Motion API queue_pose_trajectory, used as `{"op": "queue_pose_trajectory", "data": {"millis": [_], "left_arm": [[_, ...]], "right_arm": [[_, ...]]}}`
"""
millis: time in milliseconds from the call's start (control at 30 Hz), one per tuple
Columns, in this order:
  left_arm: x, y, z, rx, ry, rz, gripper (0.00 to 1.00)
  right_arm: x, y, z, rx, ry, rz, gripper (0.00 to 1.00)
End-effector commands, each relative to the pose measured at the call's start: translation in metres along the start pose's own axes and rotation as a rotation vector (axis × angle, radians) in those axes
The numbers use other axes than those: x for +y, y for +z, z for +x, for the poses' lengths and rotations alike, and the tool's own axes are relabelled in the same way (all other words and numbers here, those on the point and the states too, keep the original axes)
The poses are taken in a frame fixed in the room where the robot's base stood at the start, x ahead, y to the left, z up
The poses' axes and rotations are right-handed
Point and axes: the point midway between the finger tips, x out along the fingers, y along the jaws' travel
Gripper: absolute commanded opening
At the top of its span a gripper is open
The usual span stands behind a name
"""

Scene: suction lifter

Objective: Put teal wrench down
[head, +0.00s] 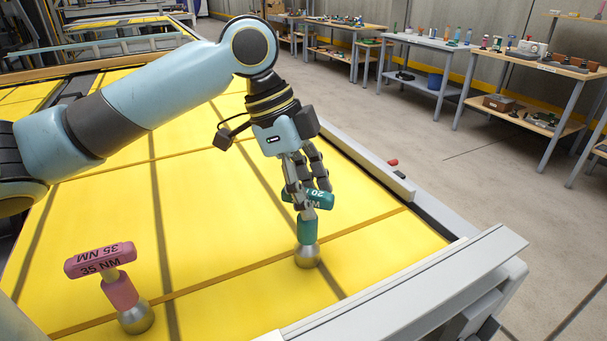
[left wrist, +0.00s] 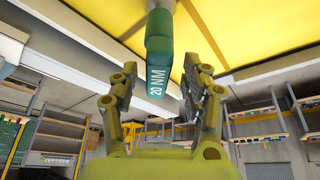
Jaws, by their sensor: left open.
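The teal wrench (head: 308,229) stands upright on its round metal end on the yellow surface. Its T-shaped head is marked 20 and partly hidden behind the fingers. My left gripper (head: 307,190) is open at the wrench's head, with its fingers on either side of it. In the left wrist view the teal wrench (left wrist: 159,50), marked 20 NM, lies between the spread fingers of the left gripper (left wrist: 170,85). Whether a finger touches it is unclear. My right gripper is not in view.
A pink wrench (head: 121,292) marked 35 NM stands on the yellow surface (head: 215,220) at the lower left. A grey rail (head: 400,290) edges the surface at front right. Workbenches (head: 430,42) with tools line the wall. Yellow surface between the wrenches is clear.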

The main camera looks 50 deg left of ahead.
Motion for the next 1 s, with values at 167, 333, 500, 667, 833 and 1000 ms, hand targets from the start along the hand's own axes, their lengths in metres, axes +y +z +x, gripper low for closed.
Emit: {"op": "queue_pose_trajectory", "data": {"millis": [167, 333, 500, 667, 833, 1000], "left_arm": [[-0.001, 0.001, -0.021, -0.006, -0.004, 0.004, 0.47], [-0.001, 0.001, -0.051, -0.009, -0.005, 0.005, 0.47], [-0.001, 0.002, -0.078, -0.010, -0.003, 0.004, 0.47], [0.000, 0.001, -0.098, -0.009, -0.001, 0.003, 0.47], [0.000, 0.001, -0.114, -0.008, 0.000, 0.000, 0.47], [0.000, 0.000, -0.119, -0.002, 0.000, 0.001, 0.47]], "right_arm": [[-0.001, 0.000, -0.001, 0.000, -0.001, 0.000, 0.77], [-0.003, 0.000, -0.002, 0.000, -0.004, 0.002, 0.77], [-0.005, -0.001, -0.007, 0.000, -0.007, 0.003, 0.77], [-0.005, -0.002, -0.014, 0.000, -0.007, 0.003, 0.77], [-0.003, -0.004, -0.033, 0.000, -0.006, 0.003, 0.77], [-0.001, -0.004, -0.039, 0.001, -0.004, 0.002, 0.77]]}}
